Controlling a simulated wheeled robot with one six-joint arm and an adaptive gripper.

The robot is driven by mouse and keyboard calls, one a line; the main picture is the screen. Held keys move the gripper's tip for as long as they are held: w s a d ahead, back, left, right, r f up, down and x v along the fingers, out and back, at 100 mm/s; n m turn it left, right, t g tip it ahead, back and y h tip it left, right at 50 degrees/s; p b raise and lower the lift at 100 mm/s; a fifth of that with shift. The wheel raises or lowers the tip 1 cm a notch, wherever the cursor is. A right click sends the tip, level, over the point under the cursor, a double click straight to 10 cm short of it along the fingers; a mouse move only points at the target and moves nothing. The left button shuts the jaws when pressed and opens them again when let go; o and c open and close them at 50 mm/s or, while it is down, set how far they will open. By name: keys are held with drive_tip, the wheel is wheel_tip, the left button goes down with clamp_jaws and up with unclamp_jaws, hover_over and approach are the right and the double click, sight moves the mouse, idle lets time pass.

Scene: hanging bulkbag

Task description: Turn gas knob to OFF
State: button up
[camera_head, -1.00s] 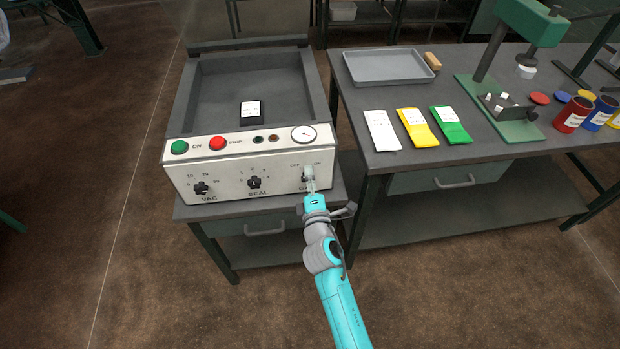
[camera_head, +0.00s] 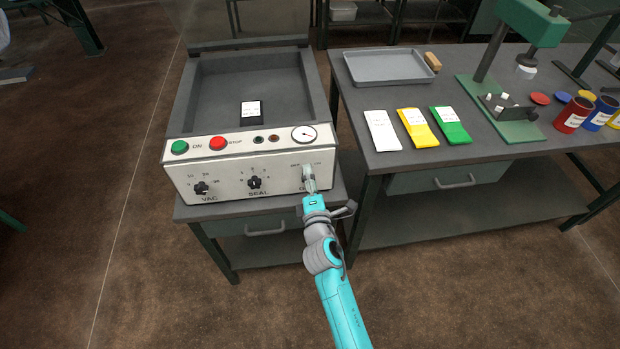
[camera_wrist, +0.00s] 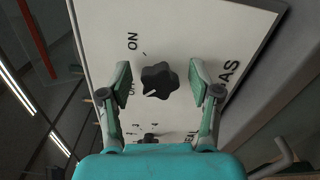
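The black gas knob (camera_wrist: 159,80) sits on the white front panel of the machine (camera_head: 228,176). In the wrist view the ON label is above and left of it, a partly covered OFF label is to its left, and GAS is to its right. I cannot tell for sure which label the knob points at. My gripper (camera_wrist: 160,85) is open, with one finger on each side of the knob and a visible gap to both. In the head view my gripper (camera_head: 309,179) is at the panel's right end and hides most of the knob.
The panel also has the SEAL knob (camera_head: 254,183), the VAC knob (camera_head: 201,188), a green button (camera_head: 180,147), a red button (camera_head: 218,143) and a gauge (camera_head: 304,134). A workbench (camera_head: 365,95) with a tray and coloured bags stands close on the right.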

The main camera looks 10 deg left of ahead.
drive_tip(key=v, duration=1.2)
idle(0.5)
drive_tip(key=s+d+f+m+g+h, duration=0.1)
drive_tip(key=s+d+f+m, duration=0.3)
drive_tip(key=s+d, duration=0.5)
drive_tip(key=s+d+f+m+g, duration=0.1)
drive_tip(key=s+d+m, duration=0.5)
drive_tip(key=s, duration=0.5)
drive_tip(key=s+d+r+m+h, duration=0.1)
drive_tip(key=s+d+r+m, duration=0.1)
drive_tip(key=s, duration=0.4)
drive_tip(key=s+d+r+m+h, duration=0.1)
drive_tip(key=s+d+r+m, duration=0.2)
drive_tip(key=s+m, duration=0.3)
drive_tip(key=s+d+r+m+h, duration=0.2)
drive_tip(key=s+d+r+m, duration=0.1)
drive_tip(key=s+r+m, duration=0.2)
drive_tip(key=shift+s+g, duration=0.3)
drive_tip(key=shift+s, duration=0.65)
